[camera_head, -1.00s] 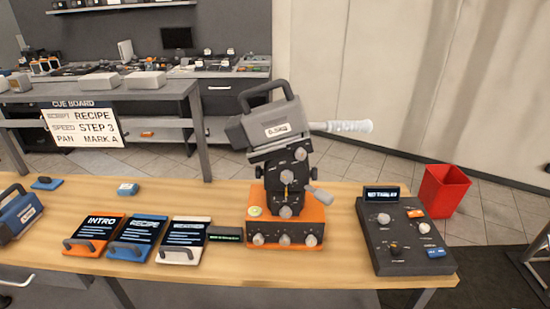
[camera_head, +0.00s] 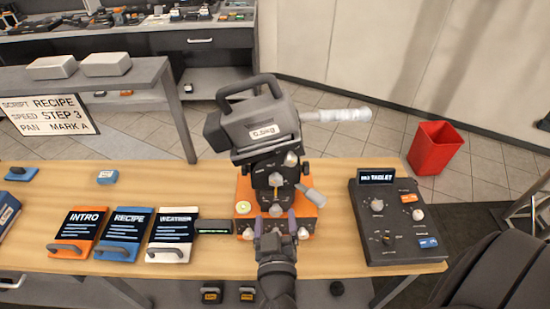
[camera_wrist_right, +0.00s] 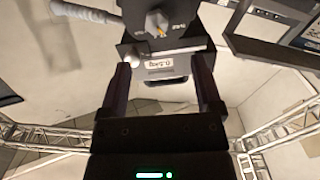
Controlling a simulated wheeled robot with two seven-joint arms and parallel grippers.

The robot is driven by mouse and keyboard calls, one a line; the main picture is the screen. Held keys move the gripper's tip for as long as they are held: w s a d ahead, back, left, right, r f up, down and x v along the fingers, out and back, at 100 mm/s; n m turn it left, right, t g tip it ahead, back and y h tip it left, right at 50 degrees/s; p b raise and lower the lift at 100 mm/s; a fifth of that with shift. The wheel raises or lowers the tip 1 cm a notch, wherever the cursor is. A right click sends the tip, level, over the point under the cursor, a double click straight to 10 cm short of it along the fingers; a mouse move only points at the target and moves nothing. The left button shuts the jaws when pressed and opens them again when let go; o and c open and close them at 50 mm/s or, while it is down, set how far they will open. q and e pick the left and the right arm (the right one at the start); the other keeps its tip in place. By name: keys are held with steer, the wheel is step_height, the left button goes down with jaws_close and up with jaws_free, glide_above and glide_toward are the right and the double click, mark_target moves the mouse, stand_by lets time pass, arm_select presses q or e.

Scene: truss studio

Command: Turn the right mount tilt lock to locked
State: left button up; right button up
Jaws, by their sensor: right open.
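The mount stands on an orange base (camera_head: 243,190), with a dark tilt head (camera_head: 262,178) carrying several grey knobs. A grey camera body (camera_head: 255,122) with a top handle sits on it, tilted. A knob with a yellow mark (camera_head: 276,180) is on the head's front; a similar one shows in the right wrist view (camera_wrist_right: 156,22). I cannot tell which knob is the tilt lock or how it is set. My right gripper (camera_head: 275,218) is open and empty in front of the lower mount, its fingers (camera_wrist_right: 162,80) apart, hiding part of the base's front. My left gripper is out of view.
Intro (camera_head: 80,228), recipe (camera_head: 126,228) and weather (camera_head: 173,228) cards lie left of the mount. A dark control panel (camera_head: 398,240) stands right. A pale handle (camera_head: 338,115) and a short grey lever (camera_head: 312,196) stick out rightward. A red bin (camera_head: 435,148) stands behind the table.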

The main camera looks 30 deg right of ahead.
mark_target(275, 182)
steer(key=x, duration=0.5)
steer(key=b+x, duration=0.1)
steer(key=x, duration=0.2)
steer(key=shift+w+d+r, duration=0.2)
steer(key=shift+r, duration=0.15)
steer(key=shift+w+d+r, duration=0.1)
steer(key=shift+w+d, duration=0.25)
steer(key=shift+w, duration=0.15)
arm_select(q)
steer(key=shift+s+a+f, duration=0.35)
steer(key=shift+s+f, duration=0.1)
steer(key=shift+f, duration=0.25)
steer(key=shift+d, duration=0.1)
arm_select(e)
steer(key=c, duration=0.5)
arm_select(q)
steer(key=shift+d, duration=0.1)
arm_select(e)
jaws_close()
